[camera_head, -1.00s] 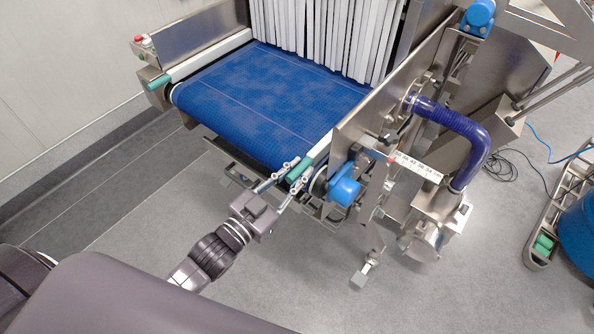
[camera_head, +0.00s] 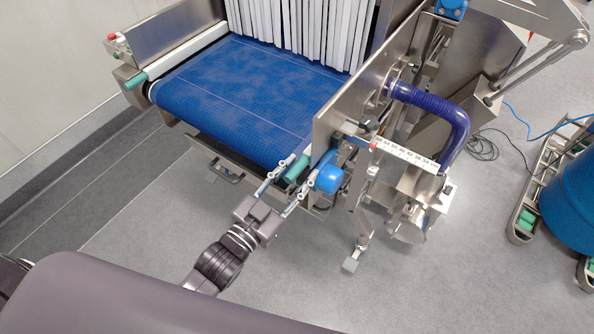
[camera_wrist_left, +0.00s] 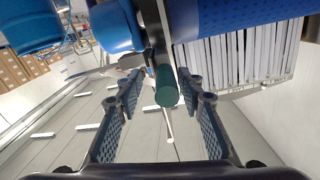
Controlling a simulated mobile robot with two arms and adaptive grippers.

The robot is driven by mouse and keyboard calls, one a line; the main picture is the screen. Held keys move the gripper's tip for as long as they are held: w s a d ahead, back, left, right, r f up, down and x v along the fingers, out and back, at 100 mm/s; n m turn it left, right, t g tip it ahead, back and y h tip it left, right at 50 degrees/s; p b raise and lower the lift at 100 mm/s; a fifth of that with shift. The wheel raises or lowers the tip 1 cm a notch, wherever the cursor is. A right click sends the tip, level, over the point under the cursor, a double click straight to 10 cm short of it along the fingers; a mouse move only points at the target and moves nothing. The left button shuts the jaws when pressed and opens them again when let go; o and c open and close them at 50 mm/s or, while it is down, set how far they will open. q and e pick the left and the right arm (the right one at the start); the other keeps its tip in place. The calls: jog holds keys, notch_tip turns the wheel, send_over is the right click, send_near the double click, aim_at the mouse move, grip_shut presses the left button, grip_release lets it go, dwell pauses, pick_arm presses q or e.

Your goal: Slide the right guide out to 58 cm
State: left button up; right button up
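The right guide shows as a steel side plate (camera_head: 340,110) along the right of the blue belt, with a green grip (camera_head: 297,168) at its near end. A white number scale (camera_head: 408,157) with a red marker (camera_head: 373,145) stands right of it; the exact reading is too small to tell. My left gripper (camera_head: 294,172) is open, its fingers on either side of the green grip. In the left wrist view the green grip (camera_wrist_left: 167,88) shows between the spread fingers, with no clear contact. My right gripper is not in view.
A blue knob (camera_head: 329,178) sits close to the right of my left fingers. The blue belt (camera_head: 245,90) runs under white strip curtains (camera_head: 305,32). A purple hose (camera_head: 440,108) and steel leg stand to the right. The grey floor in front is clear.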

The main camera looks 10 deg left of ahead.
pick_arm(q)
jog(key=shift+a, duration=0.1)
jog(key=shift+s+a, duration=0.1)
jog(key=shift+s, duration=0.1)
jog(key=v, duration=1.1)
jog(key=shift+s, duration=0.35)
